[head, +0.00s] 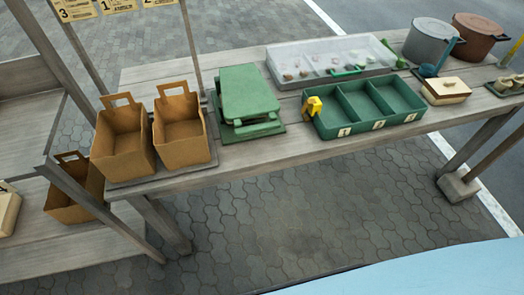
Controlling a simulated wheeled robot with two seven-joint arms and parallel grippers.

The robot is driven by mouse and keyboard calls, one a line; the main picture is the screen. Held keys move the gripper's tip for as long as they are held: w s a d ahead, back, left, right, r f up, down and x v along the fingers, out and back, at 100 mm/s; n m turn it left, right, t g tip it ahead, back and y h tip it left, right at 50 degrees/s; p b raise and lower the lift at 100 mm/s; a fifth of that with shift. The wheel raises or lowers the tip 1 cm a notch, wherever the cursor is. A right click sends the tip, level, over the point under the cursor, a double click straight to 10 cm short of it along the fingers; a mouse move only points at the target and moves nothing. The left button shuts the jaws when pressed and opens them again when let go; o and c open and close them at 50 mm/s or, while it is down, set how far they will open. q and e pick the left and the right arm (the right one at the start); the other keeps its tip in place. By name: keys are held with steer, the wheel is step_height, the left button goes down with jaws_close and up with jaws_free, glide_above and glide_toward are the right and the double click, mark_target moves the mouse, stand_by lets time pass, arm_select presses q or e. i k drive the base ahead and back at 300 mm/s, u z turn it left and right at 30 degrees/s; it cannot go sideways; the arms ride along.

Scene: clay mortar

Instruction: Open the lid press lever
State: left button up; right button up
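A green press-like device (248,97) stands on the wooden table, left of the middle. It looks like the lid press. Its broad flat upper part lies low over a green base plate (270,131). A bar-like green part (256,124) crosses its front and may be the lever; I cannot tell for certain. The gap under the upper part is too small to make out. Neither of my grippers is in view.
Two brown paper bags (122,140) (180,127) stand left of the press. Right of it are a yellow object (312,106), a green three-compartment tray (325,133) and a clear-lidded case (330,50). Pots (430,42) stand far right. The table's front strip is clear.

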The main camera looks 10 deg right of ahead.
mark_target(246, 94)
steer(key=z, duration=0.05)
steer(key=k, duration=0.65)
steer(key=u, duration=0.75)
steer(key=i, duration=1.3)
steer(key=z, duration=0.8)
